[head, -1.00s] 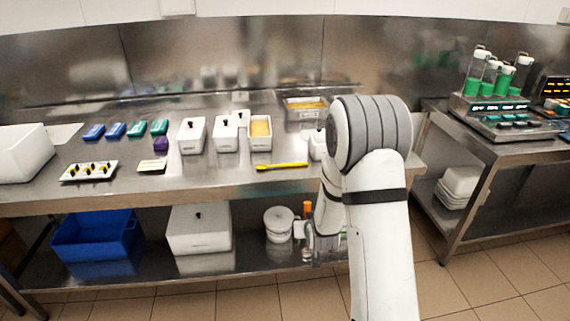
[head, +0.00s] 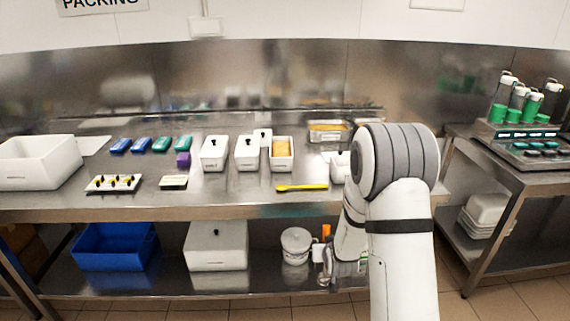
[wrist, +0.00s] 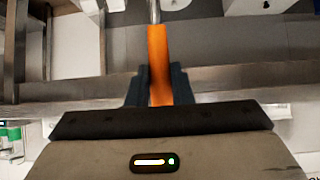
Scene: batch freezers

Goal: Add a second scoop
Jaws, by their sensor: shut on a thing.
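In the wrist view my gripper (wrist: 160,78) is shut on an orange handle (wrist: 159,60), with a metal shaft running on past the top edge. An open white tub (head: 282,164) with yellow-orange contents stands on the steel table. Behind it is a metal pan (head: 328,140) with yellow contents. A white container (head: 340,167) is partly hidden by my arm.
A yellow spatula (head: 301,187) lies near the table's front edge. Lidded white tubs (head: 214,155) stand left of the open tub. The lower shelf holds a blue bin (head: 113,248), a white box (head: 216,247) and a white bucket (head: 296,243). Another steel table (head: 510,150) stands right.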

